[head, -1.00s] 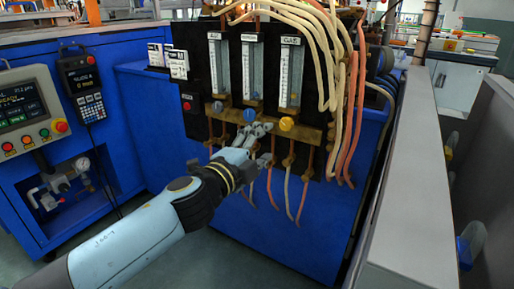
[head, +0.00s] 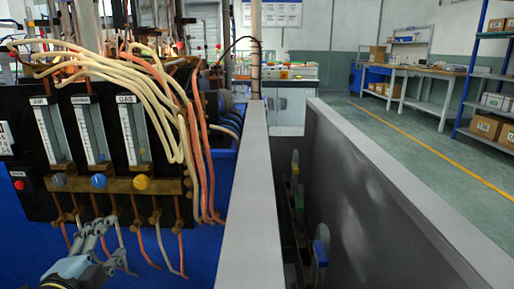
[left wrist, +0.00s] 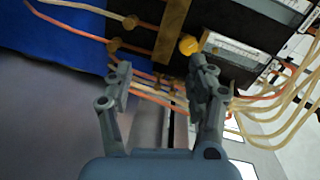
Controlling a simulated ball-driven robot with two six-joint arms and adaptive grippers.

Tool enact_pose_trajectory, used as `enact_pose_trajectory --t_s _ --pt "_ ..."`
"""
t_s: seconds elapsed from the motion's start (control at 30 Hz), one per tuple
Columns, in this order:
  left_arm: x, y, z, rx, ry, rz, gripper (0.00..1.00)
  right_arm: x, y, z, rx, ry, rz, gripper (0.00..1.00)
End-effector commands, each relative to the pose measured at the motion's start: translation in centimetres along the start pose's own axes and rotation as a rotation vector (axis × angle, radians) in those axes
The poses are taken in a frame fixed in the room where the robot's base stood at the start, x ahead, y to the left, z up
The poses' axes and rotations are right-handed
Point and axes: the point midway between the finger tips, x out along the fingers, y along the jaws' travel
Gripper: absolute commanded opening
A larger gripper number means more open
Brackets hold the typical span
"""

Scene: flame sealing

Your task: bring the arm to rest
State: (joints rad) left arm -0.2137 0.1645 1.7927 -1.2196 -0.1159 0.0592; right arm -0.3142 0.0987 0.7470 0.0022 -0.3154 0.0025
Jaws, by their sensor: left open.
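My left gripper (head: 105,243) is at the lower left of the head view, below the blue knob (head: 98,181) of the gas panel (head: 22,108). Its fingers are apart, with nothing between them. In the left wrist view the open gripper (left wrist: 162,78) points toward the panel and its hoses, and the yellow knob (left wrist: 188,45) shows beyond the fingers. In the head view the yellow knob (head: 141,183) sits right of the blue one and a grey knob (head: 59,179) left of it. My right gripper is not in view.
Cream hoses (head: 150,88) and red hoses (head: 197,150) loop over the panel's right side. A grey partition wall (head: 250,200) runs beside it. Another grey wall (head: 385,190) stands further right. Shelving (head: 490,75) and a workbench (head: 425,72) are far off.

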Motion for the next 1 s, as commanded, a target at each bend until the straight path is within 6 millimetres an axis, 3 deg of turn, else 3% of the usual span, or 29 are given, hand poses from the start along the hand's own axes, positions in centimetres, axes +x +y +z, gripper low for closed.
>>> enact_pose_trajectory --t_s 0.17,0.27,0.5,0.7,0.8,0.9,1.0 --pt "-3.1 10.2 4.1 -0.173 -0.128 0.231 0.57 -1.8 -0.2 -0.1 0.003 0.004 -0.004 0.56" --pt "-6.2 15.9 6.3 -0.276 -0.216 0.352 0.57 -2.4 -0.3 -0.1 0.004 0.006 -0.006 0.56" --pt "-16.4 27.8 10.4 -0.514 -0.469 0.609 0.57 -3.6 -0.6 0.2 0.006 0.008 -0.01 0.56" --pt "-27.6 35.3 12.7 -0.693 -0.722 0.782 0.57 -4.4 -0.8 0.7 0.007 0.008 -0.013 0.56" --pt "-33.3 38.0 13.3 -0.774 -0.856 0.849 0.57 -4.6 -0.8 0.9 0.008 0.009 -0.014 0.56" --pt "-38.2 39.9 13.7 -0.843 -0.977 0.895 0.57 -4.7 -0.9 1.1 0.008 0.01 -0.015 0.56" --pt "-41.8 41.1 14.0 -0.895 -1.073 0.922 0.57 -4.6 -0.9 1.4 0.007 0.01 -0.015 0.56"
